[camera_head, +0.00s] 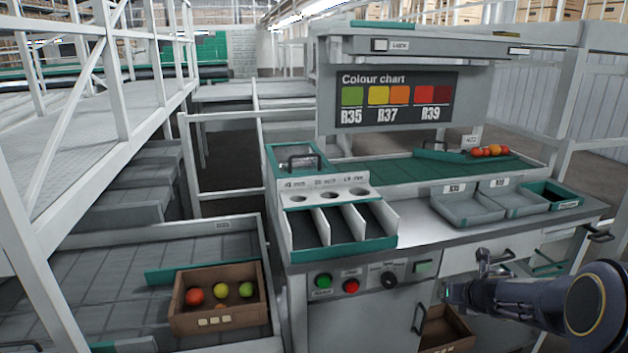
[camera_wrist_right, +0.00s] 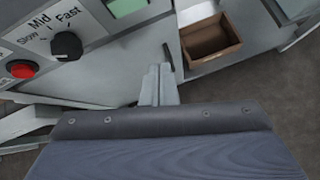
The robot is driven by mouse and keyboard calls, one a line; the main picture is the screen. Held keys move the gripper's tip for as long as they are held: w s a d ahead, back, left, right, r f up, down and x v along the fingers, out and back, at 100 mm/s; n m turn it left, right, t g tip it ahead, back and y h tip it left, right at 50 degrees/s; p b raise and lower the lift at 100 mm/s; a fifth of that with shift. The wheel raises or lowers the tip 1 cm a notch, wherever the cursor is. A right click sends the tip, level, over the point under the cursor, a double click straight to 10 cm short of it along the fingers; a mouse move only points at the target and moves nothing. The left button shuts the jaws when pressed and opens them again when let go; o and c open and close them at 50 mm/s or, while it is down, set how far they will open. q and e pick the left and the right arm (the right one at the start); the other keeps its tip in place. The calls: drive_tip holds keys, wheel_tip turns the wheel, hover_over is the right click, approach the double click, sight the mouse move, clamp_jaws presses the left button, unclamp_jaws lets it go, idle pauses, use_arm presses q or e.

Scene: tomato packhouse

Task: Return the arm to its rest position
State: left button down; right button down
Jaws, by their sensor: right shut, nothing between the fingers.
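My right arm comes in from the right in the head view, in front of the bench's cabinet front. Its gripper (camera_head: 456,292) is beside the control panel, to the right of the dark knob. In the right wrist view the grey fingers (camera_wrist_right: 159,84) are together with nothing between them. They show between the knob (camera_wrist_right: 66,45) and an open brown box (camera_wrist_right: 210,42). The fingers are small and hard to make out in the head view. My left gripper is not in view.
The bench carries a sorting rack (camera_head: 345,252) and grey trays (camera_head: 468,217). Red and orange tomatoes (camera_head: 490,151) lie at the back belt. A brown crate (camera_head: 220,322) with several tomatoes stands at lower left. The brown box (camera_head: 446,343) is low under the bench. Floor shows at right.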

drive_tip(key=s+r+m+h, duration=0.3)
drive_tip(key=s+r+m, duration=0.9)
drive_tip(key=m, duration=0.8)
drive_tip(key=s+a+f+m+g+y, duration=0.2)
drive_tip(key=s+a+f+m+y, duration=0.1)
drive_tip(key=s+a+m, duration=0.7)
drive_tip(key=s+a+f+m+g+y, duration=0.2)
drive_tip(key=s+a+m+y, duration=0.25)
drive_tip(key=s+a, duration=0.65)
wheel_tip(320, 180, up, 13)
drive_tip(key=s+d+m+p, duration=0.1)
drive_tip(key=s+p, duration=0.1)
drive_tip(key=p, duration=1.1)
drive_tip(key=shift+s+d, duration=0.15)
drive_tip(key=shift+d, duration=0.2)
drive_tip(key=shift+h, duration=0.25)
